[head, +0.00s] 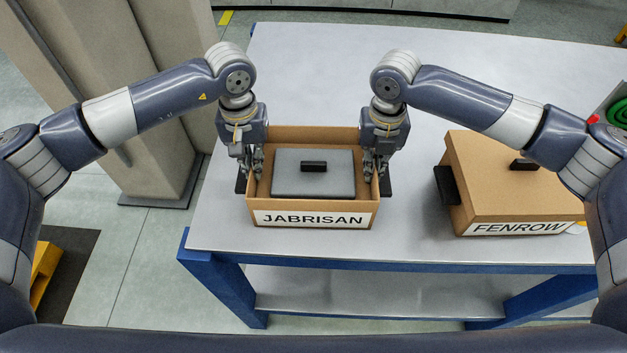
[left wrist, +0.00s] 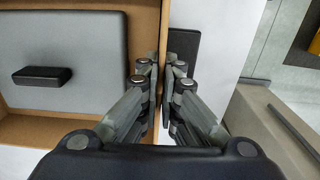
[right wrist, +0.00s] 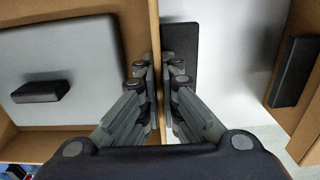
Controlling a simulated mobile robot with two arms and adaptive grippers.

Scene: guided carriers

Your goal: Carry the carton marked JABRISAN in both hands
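The JABRISAN carton (head: 262,217) is an open-topped brown box with a white label on its front. It appears to rest on the table. A grey panel with a black block (head: 313,167) on it lies inside. My left gripper (head: 249,172) is at the carton's left wall, pointing down. In the left wrist view, its fingers (left wrist: 161,75) straddle that wall (left wrist: 165,25) and press close on both sides. My right gripper (head: 377,172) is at the right wall. Its fingers (right wrist: 157,75) close on that wall (right wrist: 154,25) the same way. Black handle pads show outside both walls.
A closed carton marked FENROW (head: 510,190) stands to the right on the same table (head: 330,60). The table is clear behind the cartons. A beige column (head: 150,110) stands left of the table. A yellow object (head: 45,270) is on the floor at lower left.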

